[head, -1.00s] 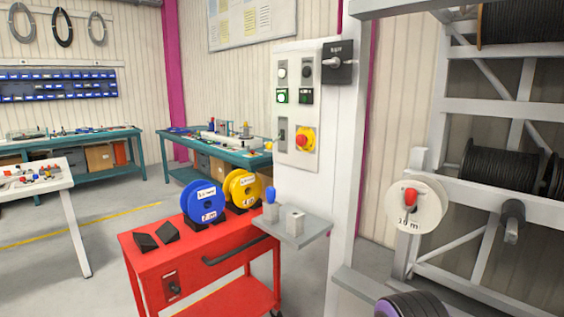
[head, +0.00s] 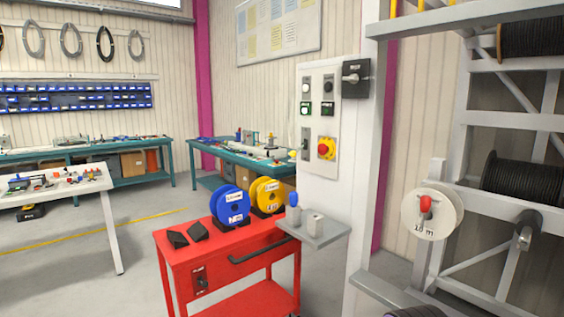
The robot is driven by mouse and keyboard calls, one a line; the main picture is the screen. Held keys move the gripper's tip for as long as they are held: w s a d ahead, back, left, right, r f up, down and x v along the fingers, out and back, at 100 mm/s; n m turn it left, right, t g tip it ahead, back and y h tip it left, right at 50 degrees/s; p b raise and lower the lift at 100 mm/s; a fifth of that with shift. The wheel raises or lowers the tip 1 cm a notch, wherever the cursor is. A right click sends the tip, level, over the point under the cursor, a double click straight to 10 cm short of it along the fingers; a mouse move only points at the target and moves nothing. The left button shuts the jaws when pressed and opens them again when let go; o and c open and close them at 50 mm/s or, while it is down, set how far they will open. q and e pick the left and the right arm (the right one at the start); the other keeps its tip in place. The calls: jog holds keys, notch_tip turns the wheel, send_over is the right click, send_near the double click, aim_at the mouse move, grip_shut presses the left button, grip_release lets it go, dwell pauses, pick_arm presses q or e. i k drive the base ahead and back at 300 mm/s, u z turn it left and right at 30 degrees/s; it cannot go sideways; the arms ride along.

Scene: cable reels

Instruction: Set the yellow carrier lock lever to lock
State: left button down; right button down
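I cannot make out a lever that is clearly the yellow carrier lock lever. A yellow reel (head: 267,195) with a white label stands upright on the red cart (head: 178,255), beside a blue reel (head: 230,206). A small dark switch or lever (head: 200,281) sits on the cart's front; its setting is too small to read. A white disc (head: 446,220) marked "10 m" with a red handle (head: 426,206) is on the rack at right. Neither of my grippers is in view.
A grey control panel (head: 317,155) with buttons and a red-on-yellow stop knob (head: 326,148) is on the white post. A grey shelf (head: 318,236) juts out over the cart. A white table (head: 65,189) stands left. Floor between table and cart is clear.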

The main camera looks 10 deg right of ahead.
aim_at(293, 154)
jog(key=u, duration=0.4)
jog(key=i, duration=1)
jog(key=z, duration=0.2)
